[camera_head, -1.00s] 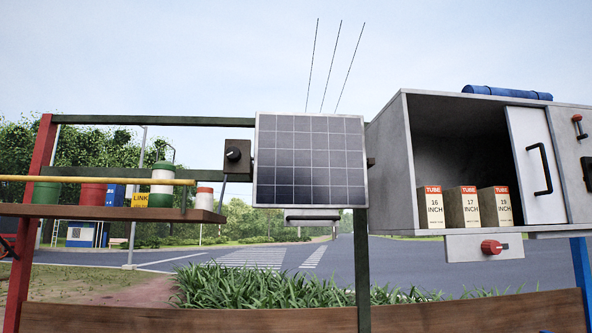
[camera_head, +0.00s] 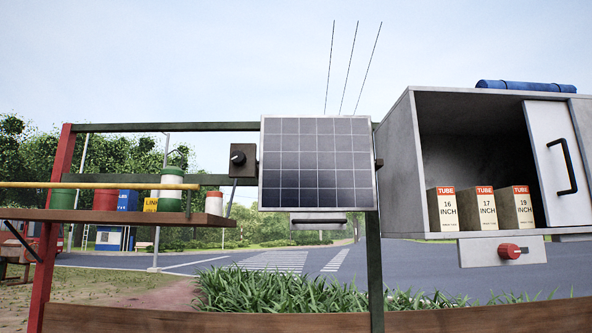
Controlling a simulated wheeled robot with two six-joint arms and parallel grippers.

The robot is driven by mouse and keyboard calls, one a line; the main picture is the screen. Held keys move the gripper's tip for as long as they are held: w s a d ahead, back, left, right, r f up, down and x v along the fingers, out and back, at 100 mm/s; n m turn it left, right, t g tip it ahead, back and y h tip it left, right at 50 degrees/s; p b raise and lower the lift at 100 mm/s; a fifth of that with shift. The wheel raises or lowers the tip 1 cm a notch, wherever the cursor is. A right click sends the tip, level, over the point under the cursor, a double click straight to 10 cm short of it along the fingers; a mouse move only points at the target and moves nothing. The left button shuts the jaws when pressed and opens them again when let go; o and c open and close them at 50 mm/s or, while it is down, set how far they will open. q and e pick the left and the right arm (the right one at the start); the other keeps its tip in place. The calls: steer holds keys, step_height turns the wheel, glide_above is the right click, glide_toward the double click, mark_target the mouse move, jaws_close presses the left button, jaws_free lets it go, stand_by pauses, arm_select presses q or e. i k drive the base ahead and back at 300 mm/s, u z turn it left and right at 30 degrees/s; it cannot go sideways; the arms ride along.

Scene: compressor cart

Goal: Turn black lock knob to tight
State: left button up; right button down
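A black knob (camera_head: 238,158) sits on a dark square plate (camera_head: 243,163) just left of the solar panel (camera_head: 318,163). A pale mark shows on the knob; I cannot read its setting. The panel faces me and is slightly tilted in the picture. A red knob (camera_head: 510,251) with a dark lever is on a grey plate under the open cabinet at the right. Neither of my grippers is in view.
The grey cabinet (camera_head: 397,152) holds several tube boxes (camera_head: 486,208) and has a white sliding door with a black handle (camera_head: 565,166). At left, a wooden shelf (camera_head: 120,216) carries cans behind a yellow rail (camera_head: 90,185). A wooden board (camera_head: 130,319) runs along the bottom.

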mark_target(238, 157)
steer(key=k, duration=0.5)
steer(key=z, duration=0.85)
steer(key=i, duration=0.9)
steer(key=u, duration=2)
